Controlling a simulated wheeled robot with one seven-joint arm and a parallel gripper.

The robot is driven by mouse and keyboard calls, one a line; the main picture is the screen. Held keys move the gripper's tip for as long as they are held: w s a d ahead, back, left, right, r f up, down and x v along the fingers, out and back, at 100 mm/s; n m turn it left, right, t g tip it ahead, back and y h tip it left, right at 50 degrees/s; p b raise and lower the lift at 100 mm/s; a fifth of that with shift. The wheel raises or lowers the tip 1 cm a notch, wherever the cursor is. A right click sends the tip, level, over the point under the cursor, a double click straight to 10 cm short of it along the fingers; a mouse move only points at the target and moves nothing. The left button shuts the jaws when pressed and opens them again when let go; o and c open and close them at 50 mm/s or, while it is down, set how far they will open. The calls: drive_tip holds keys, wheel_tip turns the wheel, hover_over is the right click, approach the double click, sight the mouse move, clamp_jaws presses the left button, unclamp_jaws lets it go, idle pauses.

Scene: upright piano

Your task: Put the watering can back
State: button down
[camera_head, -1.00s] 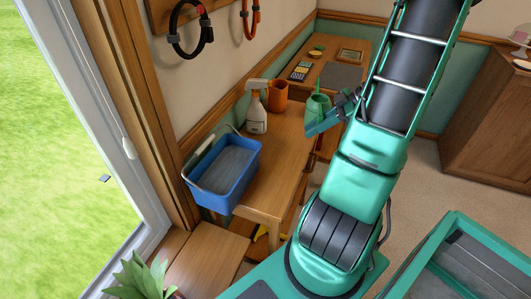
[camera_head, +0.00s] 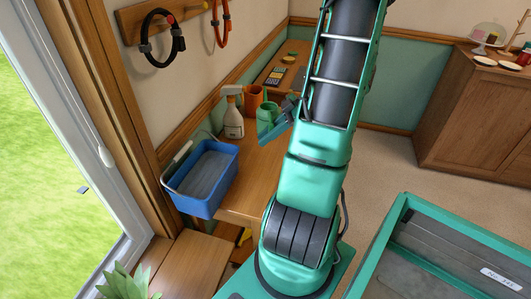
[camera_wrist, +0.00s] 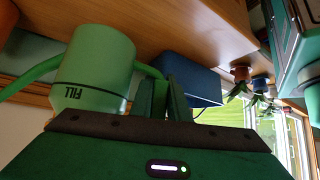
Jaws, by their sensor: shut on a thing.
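The green watering can (camera_head: 268,114) is upright at the table's right side, close beside an orange pot (camera_head: 252,97). In the wrist view, which is upside down, the can (camera_wrist: 98,68) shows its dark line and "FILL" mark. My gripper (camera_wrist: 166,98) is shut on the can, its fingers at the curved green handle. In the head view my gripper (camera_head: 276,122) is on the can's near right side and partly hides it. I cannot tell whether the can's base touches the wooden table (camera_head: 258,165).
A white spray bottle (camera_head: 233,120) stands left of the can. A blue bucket (camera_head: 218,193) sits at the table's near left end. A desk with a calculator (camera_head: 276,76) is behind. Hoses hang on the wall rack (camera_head: 130,22). Open carpet (camera_head: 385,155) lies right.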

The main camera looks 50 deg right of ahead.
drive_tip(key=shift+f, duration=4.4)
drive_tip(key=shift+f, duration=0.1)
drive_tip(key=c, duration=1.7)
unclamp_jaws()
